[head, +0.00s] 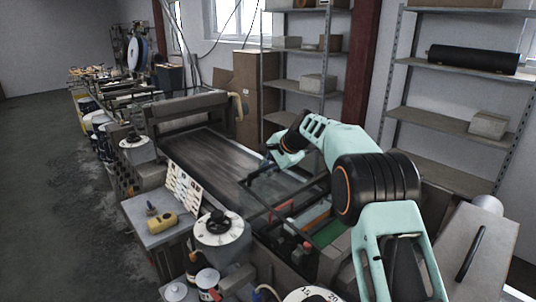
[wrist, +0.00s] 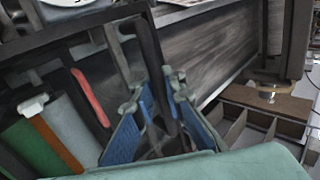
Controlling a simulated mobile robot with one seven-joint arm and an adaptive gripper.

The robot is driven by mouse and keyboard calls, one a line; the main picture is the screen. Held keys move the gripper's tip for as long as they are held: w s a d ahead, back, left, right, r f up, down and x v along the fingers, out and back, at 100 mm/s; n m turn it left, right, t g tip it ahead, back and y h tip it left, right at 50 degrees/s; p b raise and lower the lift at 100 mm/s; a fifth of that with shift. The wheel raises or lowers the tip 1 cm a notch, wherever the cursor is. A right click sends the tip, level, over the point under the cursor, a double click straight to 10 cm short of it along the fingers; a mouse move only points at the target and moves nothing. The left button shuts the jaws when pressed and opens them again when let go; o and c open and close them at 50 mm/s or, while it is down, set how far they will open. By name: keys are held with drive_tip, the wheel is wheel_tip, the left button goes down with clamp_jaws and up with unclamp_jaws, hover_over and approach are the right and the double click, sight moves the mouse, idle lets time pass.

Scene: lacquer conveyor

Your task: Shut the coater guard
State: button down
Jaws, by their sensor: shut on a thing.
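The coater guard (head: 292,181) appears in the head view as a dark-framed, see-through panel over the coater, beside the belt's near end. My gripper (head: 262,170) is at its far side, partly hidden by my own wrist. In the wrist view my gripper (wrist: 157,88) has its blue-padded fingers on either side of a dark bar (wrist: 152,58), which seems to be part of the guard frame. The fingers are shut on this bar. The guard's hinge and exact angle cannot be made out.
The dark conveyor belt (head: 205,158) runs away to the back left. A dial (head: 220,228) and a yellow object (head: 161,222) stand at the near left. A red handle (wrist: 88,97) and a green panel (wrist: 36,147) lie left of my fingers. Shelves (head: 455,122) stand behind.

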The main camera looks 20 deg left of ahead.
sight(265, 178)
wheel_tip(265, 178, down, 4)
drive_tip(key=shift+w+r+g+h, duration=0.15)
drive_tip(key=shift+g+h, duration=0.25)
drive_tip(key=shift+h, duration=0.2)
drive_tip(key=shift+f, duration=0.35)
drive_tip(key=shift+d+f, duration=0.1)
drive_tip(key=shift+f, duration=0.05)
drive_tip(key=c, duration=2)
unclamp_jaws()
drive_tip(key=shift+s, duration=0.2)
drive_tip(key=shift+c, duration=0.2)
drive_tip(key=shift+w+r, duration=0.1)
drive_tip(key=shift+r, duration=0.1)
drive_tip(key=shift+r, duration=0.15)
drive_tip(key=shift+r, duration=0.2)
drive_tip(key=v, duration=1.1)
drive_tip(key=shift+d+r, duration=0.2)
